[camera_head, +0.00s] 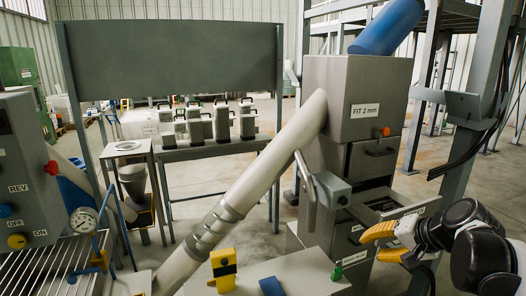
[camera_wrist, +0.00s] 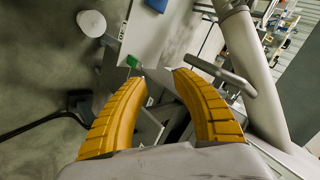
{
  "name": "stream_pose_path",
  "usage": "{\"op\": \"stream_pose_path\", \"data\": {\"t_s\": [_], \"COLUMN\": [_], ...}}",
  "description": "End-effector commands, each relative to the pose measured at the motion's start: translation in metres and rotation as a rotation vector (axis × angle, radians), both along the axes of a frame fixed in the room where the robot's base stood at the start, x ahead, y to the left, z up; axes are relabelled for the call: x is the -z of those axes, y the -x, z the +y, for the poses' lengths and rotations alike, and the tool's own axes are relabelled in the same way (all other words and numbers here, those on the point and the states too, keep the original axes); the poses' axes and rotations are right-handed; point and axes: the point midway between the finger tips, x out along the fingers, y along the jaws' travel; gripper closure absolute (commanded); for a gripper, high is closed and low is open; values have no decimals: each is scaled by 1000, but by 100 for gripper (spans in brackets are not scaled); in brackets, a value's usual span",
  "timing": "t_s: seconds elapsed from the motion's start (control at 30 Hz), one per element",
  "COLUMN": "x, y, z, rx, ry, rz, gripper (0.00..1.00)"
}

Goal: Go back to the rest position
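My gripper (camera_head: 370,246), with two yellow fingers, is at the right in the head view. It is beside the front of the grey cabinet machine labelled "FIT 2 mm" (camera_head: 340,100). In the wrist view my gripper (camera_wrist: 159,76) has its fingers spread apart with nothing between them. A grey table top (camera_head: 300,268) lies to the left of the fingers in the head view. A small green item (camera_head: 337,271) is at its right edge; it also shows near the left fingertip in the wrist view (camera_wrist: 132,62). I cannot tell the exact gap to it.
A handle lever (camera_head: 307,180) sticks out from the machine, near the right finger in the wrist view (camera_wrist: 220,75). A thick sloping pipe (camera_head: 265,165) runs left of it. A yellow block (camera_head: 223,270) and a blue item (camera_head: 271,286) are on the table. Steel posts stand behind my arm.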

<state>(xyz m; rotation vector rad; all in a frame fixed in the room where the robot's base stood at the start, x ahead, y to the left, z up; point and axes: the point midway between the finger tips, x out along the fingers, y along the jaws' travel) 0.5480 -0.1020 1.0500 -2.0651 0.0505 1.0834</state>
Motion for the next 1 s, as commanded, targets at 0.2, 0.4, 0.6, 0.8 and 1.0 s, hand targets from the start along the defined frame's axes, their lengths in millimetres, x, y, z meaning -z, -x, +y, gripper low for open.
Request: {"op": "stream_pose_path", "data": {"t_s": [0.2,0.4,0.6,0.8,1.0], "x": [0,13,21,23,23], "y": [89,155,183,187,187], "z": [75,99,103,102,102], "rx": [-181,-325,-398,-408,-407], "ry": [301,551,683,704,703], "rz": [36,16,-11,-16,-15], "gripper": [66,66,66,66,66]}}
